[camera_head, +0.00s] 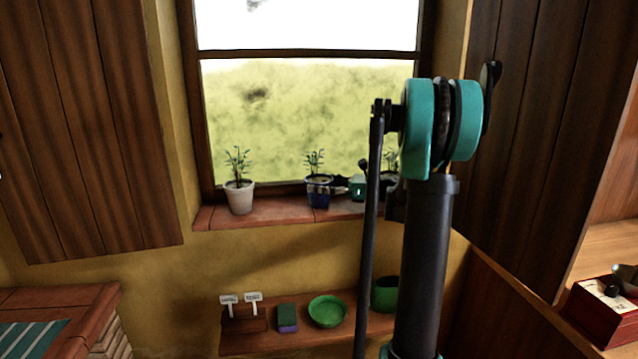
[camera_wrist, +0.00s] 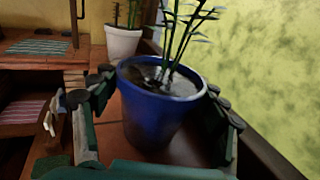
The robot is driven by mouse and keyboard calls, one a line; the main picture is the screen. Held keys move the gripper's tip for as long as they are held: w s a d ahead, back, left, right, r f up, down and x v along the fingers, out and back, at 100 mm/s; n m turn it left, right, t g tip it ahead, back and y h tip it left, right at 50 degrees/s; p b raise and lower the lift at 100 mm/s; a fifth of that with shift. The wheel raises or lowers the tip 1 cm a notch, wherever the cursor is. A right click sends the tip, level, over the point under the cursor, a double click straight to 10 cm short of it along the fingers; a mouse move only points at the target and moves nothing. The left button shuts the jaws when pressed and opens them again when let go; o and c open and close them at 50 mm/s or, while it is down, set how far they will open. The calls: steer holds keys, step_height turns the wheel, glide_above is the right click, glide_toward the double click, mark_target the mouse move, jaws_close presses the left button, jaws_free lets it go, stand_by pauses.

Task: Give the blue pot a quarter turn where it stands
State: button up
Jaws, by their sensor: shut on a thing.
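The blue pot (camera_head: 319,195) stands on the brick window sill, in the middle of the head view, with a leafy green plant in dark soil. It also shows large in the wrist view (camera_wrist: 152,122), where its rim is pale on the right. My gripper (camera_head: 336,186) reaches the pot from the right. In the wrist view my gripper (camera_wrist: 158,86) has one finger on each side of the pot, near its rim, and is shut on it. The pot's underside on the sill is partly hidden by my gripper.
A white potted plant (camera_head: 240,197) stands to the left on the sill (camera_head: 275,213). Another plant (camera_head: 391,170) is partly hidden behind my arm. The window frame (camera_head: 192,110) is close behind. A lower shelf (camera_head: 242,342) holds a green bowl (camera_head: 327,311), a sponge and a green pot (camera_head: 386,294).

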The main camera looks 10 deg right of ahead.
steer(key=o, duration=1.7)
